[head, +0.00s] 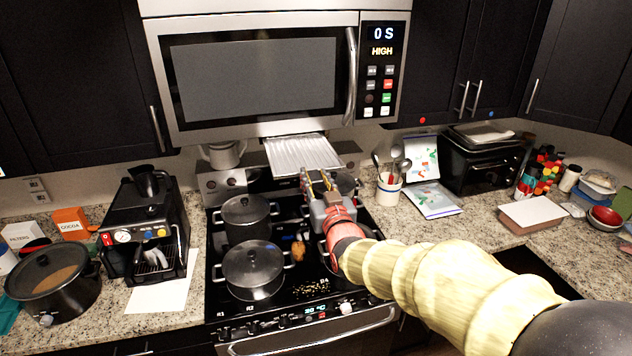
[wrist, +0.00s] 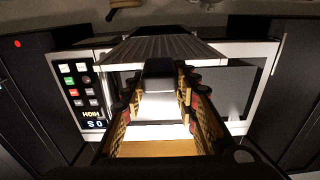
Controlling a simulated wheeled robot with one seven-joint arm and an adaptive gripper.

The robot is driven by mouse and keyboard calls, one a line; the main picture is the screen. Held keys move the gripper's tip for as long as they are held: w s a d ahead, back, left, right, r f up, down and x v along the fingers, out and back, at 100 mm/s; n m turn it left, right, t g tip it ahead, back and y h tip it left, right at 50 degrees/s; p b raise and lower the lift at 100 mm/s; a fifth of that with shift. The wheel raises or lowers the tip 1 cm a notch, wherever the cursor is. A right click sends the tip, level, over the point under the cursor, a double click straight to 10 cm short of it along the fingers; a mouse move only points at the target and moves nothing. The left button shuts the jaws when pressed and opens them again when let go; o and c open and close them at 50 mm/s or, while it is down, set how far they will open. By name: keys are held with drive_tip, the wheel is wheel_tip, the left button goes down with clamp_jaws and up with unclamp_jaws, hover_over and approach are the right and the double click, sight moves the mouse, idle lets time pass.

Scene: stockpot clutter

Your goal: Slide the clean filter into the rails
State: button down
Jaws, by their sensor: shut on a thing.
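The clean filter (head: 302,153) is a pale silver, ridged panel just under the front of the microwave (head: 265,75), above the back of the stove. It also shows in the wrist view as a ridged grey panel (wrist: 160,48) across the microwave. My gripper (head: 317,183) is below the filter's near edge. In the wrist view my gripper (wrist: 159,85) has its fingers on both sides of a grey block at the filter's near edge, shut on it. The rails under the microwave are hidden, and I cannot tell whether the filter touches them.
Lidded pots (head: 253,268) stand on the stove below, left of my arm. A white jug (head: 224,154) is behind them. A utensil crock (head: 388,190) and black toaster oven (head: 484,160) stand at right. A coffee machine (head: 145,235) stands at left.

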drive_tip(key=b, duration=0.3)
approach(300, 149)
drive_tip(key=shift+w+a+r, duration=0.15)
drive_tip(key=shift+w, duration=0.3)
drive_tip(key=shift+w+a+r, duration=0.1)
drive_tip(key=shift+w+r, duration=0.1)
drive_tip(key=shift+w, duration=0.2)
idle(2.7)
drive_tip(key=shift+x, duration=4.2)
